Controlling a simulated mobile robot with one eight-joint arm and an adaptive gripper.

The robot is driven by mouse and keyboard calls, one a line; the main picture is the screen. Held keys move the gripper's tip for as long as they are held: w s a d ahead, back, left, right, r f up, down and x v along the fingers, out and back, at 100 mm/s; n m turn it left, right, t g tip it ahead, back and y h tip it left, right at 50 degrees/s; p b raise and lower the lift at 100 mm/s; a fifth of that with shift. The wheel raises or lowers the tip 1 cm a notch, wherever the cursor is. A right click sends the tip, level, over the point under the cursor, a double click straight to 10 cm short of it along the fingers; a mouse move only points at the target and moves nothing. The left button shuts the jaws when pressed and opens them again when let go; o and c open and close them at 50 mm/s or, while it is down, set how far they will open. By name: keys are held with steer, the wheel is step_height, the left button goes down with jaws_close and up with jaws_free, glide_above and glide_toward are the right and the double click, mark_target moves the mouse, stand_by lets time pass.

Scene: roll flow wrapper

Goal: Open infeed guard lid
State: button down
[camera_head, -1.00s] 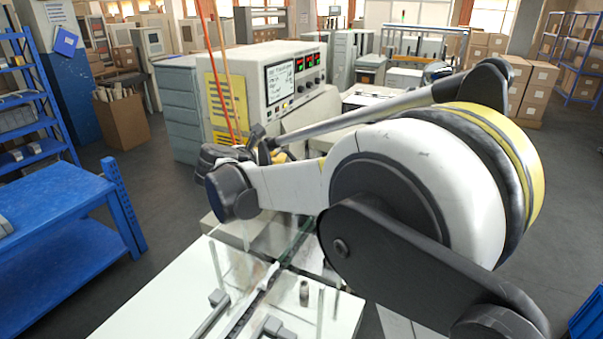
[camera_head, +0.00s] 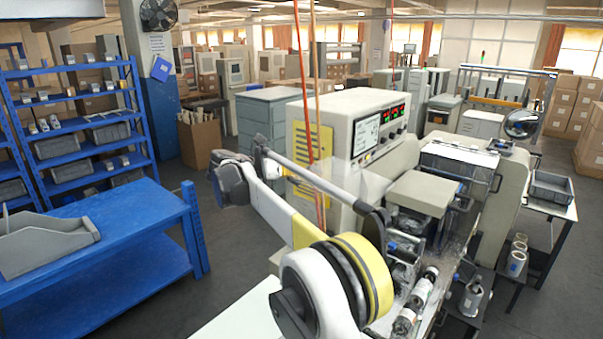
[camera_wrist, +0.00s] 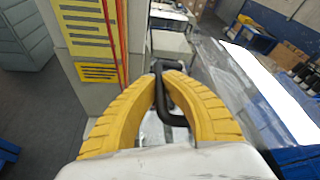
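In the wrist view, the two yellow ribbed fingers of my gripper (camera_wrist: 160,75) arch together around a dark bent handle (camera_wrist: 170,108). The fingertips nearly meet, with the handle between them, and they look closed on it. A clear panel, apparently the infeed guard lid (camera_wrist: 235,95), spreads to the right of the handle with a bright reflection across it. How far the lid is tilted is hard to tell. In the head view, my arm crosses the front of the wrapper (camera_head: 430,140), and the gripper and handle cannot be made out behind it.
The control cabinet (camera_head: 350,135) with its screen stands close beside my arm. A blue table (camera_head: 110,240) and blue shelves (camera_head: 85,110) are at the left. Rolls (camera_head: 418,295) lie near the machine's front. A small table (camera_head: 552,205) with a grey bin stands at the right.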

steer(key=shift+w+a+f, duration=0.1)
steer(key=shift+a, duration=0.05)
steer(key=c, duration=1.8)
jaws_free()
steer(key=shift+o, duration=0.2)
steer(key=v, duration=1.2)
